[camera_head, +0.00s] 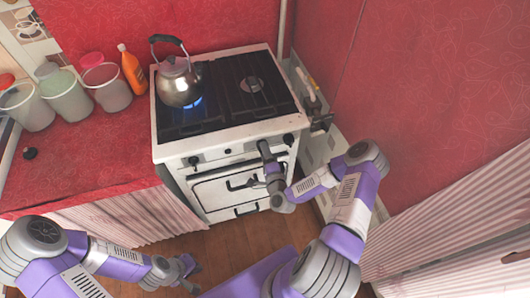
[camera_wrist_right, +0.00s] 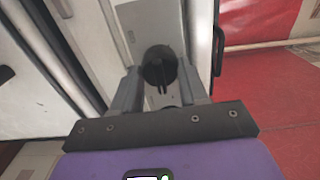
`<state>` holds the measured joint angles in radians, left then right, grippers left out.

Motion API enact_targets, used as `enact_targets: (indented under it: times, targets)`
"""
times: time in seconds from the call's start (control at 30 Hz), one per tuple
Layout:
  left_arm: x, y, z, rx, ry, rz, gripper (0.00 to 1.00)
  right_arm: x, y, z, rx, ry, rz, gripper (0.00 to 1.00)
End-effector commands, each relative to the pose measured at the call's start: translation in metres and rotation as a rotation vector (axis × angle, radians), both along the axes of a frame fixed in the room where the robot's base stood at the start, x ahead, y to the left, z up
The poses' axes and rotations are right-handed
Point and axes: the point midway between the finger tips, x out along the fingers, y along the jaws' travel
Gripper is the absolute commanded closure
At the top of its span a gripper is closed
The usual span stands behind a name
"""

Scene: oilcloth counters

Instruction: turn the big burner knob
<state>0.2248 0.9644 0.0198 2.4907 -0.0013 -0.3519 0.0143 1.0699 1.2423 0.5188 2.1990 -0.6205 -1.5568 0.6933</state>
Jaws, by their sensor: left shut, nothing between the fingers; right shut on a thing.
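The white stove (camera_head: 170,148) has dark knobs along its front panel. One knob (camera_head: 193,160) is at the left and another knob (camera_head: 288,138) is at the right. My right gripper (camera_head: 264,148) is at the panel, just left of the right knob. In the right wrist view, a round black knob (camera_wrist_right: 158,65) with a raised grip bar sits between the fingers of my right gripper (camera_wrist_right: 160,88), which is shut on it. In the head view the gripper hides that knob. My left gripper (camera_head: 191,272) is shut and empty, low over the floor.
A metal kettle (camera_head: 180,85) stands on the left burner, with a blue flame (camera_head: 191,103) under it. The right burner (camera_head: 252,85) is bare and shows no flame. An oven handle (camera_head: 240,184) is below the panel. Containers and an orange bottle (camera_head: 132,70) stand on the red counter.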

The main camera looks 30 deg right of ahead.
Motion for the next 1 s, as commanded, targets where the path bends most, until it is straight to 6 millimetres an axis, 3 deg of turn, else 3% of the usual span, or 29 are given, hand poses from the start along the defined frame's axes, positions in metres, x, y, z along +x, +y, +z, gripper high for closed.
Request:
enact_targets:
  times: [0.1,0.13,0.3,0.63,1.0]
  targets:
    - [0.0,0.0,0.0,0.0,0.0,0.0,1.0,0.0,0.0,0.0,0.0,0.002,0.001,0.87]
    - [0.0,0.0,0.0,0.0,0.0,0.0,1.0,0.0,0.0,0.0,0.0,0.002,0.001,0.55]
    - [0.0,0.0,0.0,0.0,0.0,0.0,1.0,0.0,0.0,0.0,-0.001,0.001,0.001,0.31]
    - [0.0,0.0,0.001,0.0,0.0,0.0,1.0,-0.004,0.001,0.0,-0.001,0.002,0.001,0.31]
    - [0.0,0.0,0.006,0.0,0.0,0.0,1.0,-0.059,0.015,-0.001,0.002,0.004,0.001,0.31]
